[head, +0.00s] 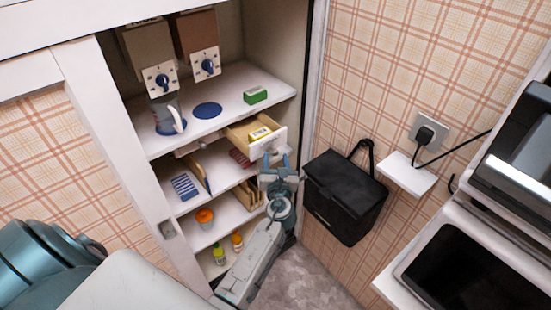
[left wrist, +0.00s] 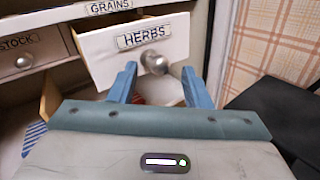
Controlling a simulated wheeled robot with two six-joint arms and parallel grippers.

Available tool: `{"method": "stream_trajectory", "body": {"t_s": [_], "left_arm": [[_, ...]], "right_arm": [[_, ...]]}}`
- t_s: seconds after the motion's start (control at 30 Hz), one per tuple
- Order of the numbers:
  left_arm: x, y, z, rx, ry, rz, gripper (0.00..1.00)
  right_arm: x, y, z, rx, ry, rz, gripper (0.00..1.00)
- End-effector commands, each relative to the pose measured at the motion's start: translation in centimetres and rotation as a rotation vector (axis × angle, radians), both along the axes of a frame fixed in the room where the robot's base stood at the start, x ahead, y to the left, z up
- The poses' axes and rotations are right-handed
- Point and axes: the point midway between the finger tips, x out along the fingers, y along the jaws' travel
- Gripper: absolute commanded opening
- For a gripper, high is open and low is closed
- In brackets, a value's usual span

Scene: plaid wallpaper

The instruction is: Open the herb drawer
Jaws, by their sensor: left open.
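The herb drawer (head: 279,138) stands pulled out from the cupboard in the head view, with a yellow packet (head: 260,133) inside. In the left wrist view its white front carries the label HERBS (left wrist: 143,37) and a round metal knob (left wrist: 154,62). My left gripper (head: 281,162) is open in front of the drawer front. In the left wrist view its two blue fingers (left wrist: 160,72) appear either side of the knob, with gaps; I cannot tell whether the knob lies between them in depth. My right gripper is not in view.
The STOCK drawer (left wrist: 22,58) is left of the herb drawer, and a GRAINS label (left wrist: 108,6) is above. Shelves below hold an orange-lidded jar (head: 204,216) and small bottles (head: 237,240). A black box (head: 345,195) hangs on the wall to the right.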

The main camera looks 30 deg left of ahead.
Motion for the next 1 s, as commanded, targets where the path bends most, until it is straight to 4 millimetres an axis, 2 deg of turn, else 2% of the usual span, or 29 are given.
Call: {"method": "stream_trajectory", "body": {"t_s": [0.2, 0.4, 0.6, 1.0], "left_arm": [[-3.8, -2.5, -0.4, -0.005, 0.000, 0.000, 0.44], [-6.6, -4.4, -0.3, -0.005, 0.000, 0.000, 0.44], [-7.8, -5.2, -0.1, 0.000, 0.001, 0.001, 0.44], [-7.8, -5.2, 0.0, 0.000, 0.001, 0.001, 0.44]], "right_arm": [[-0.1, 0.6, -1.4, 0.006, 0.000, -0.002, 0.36], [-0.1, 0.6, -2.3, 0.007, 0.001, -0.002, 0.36], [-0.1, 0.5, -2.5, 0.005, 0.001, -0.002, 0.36], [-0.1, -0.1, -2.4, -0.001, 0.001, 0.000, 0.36]]}}
